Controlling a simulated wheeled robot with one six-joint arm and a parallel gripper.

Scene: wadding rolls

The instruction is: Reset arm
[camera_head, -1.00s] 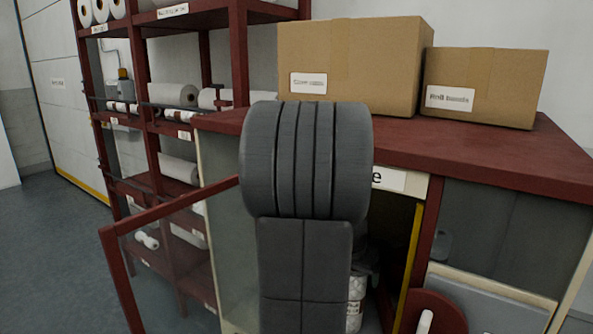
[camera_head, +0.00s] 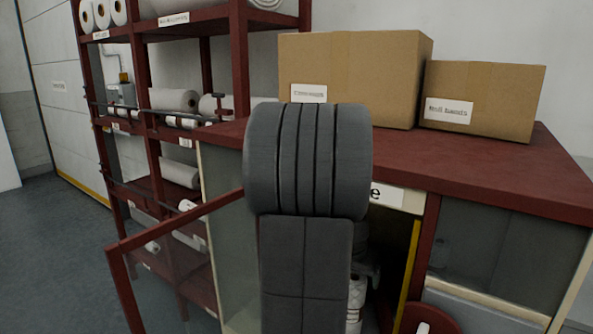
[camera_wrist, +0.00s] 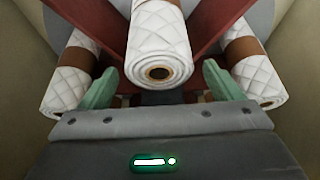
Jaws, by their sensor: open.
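My gripper (camera_wrist: 158,88) shows in the wrist view with its two green fingers apart. A white quilted wadding roll (camera_wrist: 160,45) with a dark hollow core lies end-on just beyond and between the fingertips. I cannot tell whether either finger touches it. Two more quilted rolls with brown bands lie at the sides, one left (camera_wrist: 72,75) and one right (camera_wrist: 250,72). In the head view my own grey arm covers the middle and hides the gripper. Part of a white roll (camera_head: 355,300) shows low beside the arm, inside the cabinet.
A red-topped cabinet (camera_head: 480,180) carries two cardboard boxes, a large one (camera_head: 350,70) and a smaller one (camera_head: 490,95). Its red-framed glass door (camera_head: 175,222) stands open at the left. A red shelf rack (camera_head: 150,150) with white rolls stands behind. Floor at far left is clear.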

